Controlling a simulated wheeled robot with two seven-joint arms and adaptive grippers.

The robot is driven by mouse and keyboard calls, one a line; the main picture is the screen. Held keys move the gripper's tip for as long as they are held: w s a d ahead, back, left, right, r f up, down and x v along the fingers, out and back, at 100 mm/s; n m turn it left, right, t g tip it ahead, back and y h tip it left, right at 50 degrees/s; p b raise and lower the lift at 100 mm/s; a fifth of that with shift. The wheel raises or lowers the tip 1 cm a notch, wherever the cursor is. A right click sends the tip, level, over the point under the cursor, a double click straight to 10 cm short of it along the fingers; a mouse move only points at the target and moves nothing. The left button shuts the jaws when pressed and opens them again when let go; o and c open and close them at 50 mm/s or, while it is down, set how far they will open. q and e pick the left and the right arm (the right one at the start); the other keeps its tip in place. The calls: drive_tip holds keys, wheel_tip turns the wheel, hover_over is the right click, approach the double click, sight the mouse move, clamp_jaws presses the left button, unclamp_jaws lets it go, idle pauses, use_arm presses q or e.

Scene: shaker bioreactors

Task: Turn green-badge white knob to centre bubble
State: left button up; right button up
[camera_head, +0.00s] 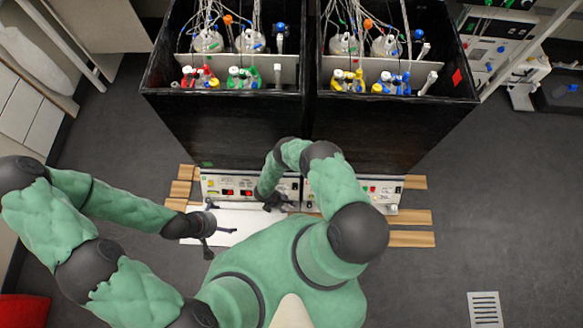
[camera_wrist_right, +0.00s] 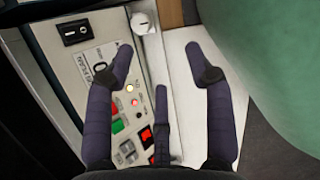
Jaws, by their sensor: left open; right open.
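A white knob (camera_wrist_right: 143,22) with a dark mark shows at the top of the right wrist view, beside the end of a control panel (camera_wrist_right: 100,75). In the head view my right gripper (camera_head: 272,200) is at the front of the left black cabinet (camera_head: 225,130). My left gripper (camera_head: 207,230) is open and empty over a white board (camera_head: 236,222). A small green badge (camera_head: 207,163) shows low on the cabinet. I cannot make out a bubble.
A second black cabinet (camera_head: 370,135) stands close on the right, with its own panel (camera_head: 375,190). Both hold vessels with tubes and coloured caps. Wooden slats (camera_head: 412,239) lie under them. Open grey floor (camera_head: 470,190) lies to the right.

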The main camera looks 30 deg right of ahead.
drive_tip(key=shift+n+t+h, duration=0.5)
drive_tip(key=shift+h, duration=0.2)
drive_tip(key=b+x, duration=0.2)
drive_tip(key=x, duration=0.2)
drive_tip(key=b+x, duration=0.1)
drive_tip(key=x, duration=0.3)
drive_tip(key=w+b+x, duration=0.1)
drive_tip(key=b+x, duration=0.1)
drive_tip(key=x, duration=0.2)
drive_tip(key=shift+w+d+f+b, duration=0.1)
drive_tip(key=shift+d+f+b, duration=0.2)
drive_tip(key=shift+d, duration=0.1)
drive_tip(key=c, duration=1.1)
